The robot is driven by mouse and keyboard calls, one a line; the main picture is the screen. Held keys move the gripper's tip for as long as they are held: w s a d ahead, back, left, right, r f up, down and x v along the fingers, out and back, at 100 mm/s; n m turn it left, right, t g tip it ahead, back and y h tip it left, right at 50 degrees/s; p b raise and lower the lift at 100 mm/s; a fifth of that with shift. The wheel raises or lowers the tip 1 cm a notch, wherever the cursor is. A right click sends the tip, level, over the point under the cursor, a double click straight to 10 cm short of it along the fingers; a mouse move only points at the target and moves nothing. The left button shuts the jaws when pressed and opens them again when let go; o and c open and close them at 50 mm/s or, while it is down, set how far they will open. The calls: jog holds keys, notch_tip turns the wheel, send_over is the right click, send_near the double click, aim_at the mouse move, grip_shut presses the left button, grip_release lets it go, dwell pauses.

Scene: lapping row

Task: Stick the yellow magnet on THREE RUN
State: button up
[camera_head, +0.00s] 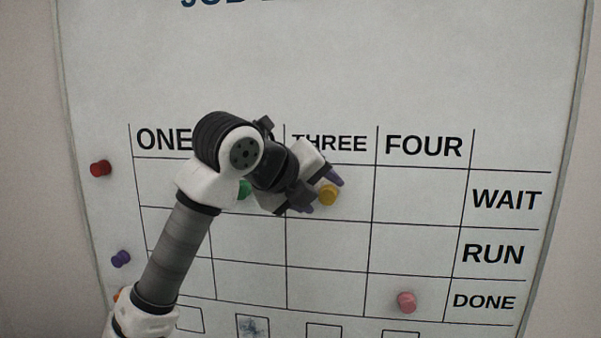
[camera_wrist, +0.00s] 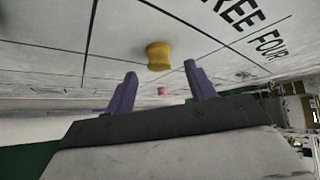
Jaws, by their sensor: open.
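The yellow magnet (camera_head: 328,193) is on the whiteboard in the THREE column, in the WAIT row. It also shows in the wrist view (camera_wrist: 158,56), beyond the gap between my fingertips. My gripper (camera_head: 322,190) is open, with its purple fingers close to the magnet; in the wrist view (camera_wrist: 158,80) nothing is between them. The THREE RUN cell (camera_head: 327,245) is the empty cell directly below the magnet's cell.
A green magnet (camera_head: 245,189) is partly hidden behind my arm. A pink magnet (camera_head: 406,302) is in FOUR DONE. A red magnet (camera_head: 100,168) and a purple magnet (camera_head: 121,258) are at the board's left side. My arm covers part of columns ONE and TWO.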

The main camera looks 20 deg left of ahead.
jog(key=shift+x, duration=1)
jog(key=c, duration=1)
jog(key=shift+c, duration=0.2)
jog(key=shift+s, duration=0.15)
jog(key=shift+s+d+b, duration=0.25)
jog(key=shift+s, duration=0.4)
jog(key=shift+s+d+b, duration=0.2)
jog(key=shift+s, duration=0.45)
jog(key=shift+s, duration=0.1)
jog(key=shift+s+d+b, duration=0.25)
jog(key=shift+s+b, duration=0.15)
jog(key=shift+s, duration=0.55)
jog(key=shift+s+d+b, duration=0.3)
jog(key=shift+s+b, duration=0.1)
jog(key=shift+s, duration=0.5)
jog(key=shift+s+d+b, duration=0.25)
jog(key=shift+s+b, duration=0.15)
jog(key=shift+s, duration=0.55)
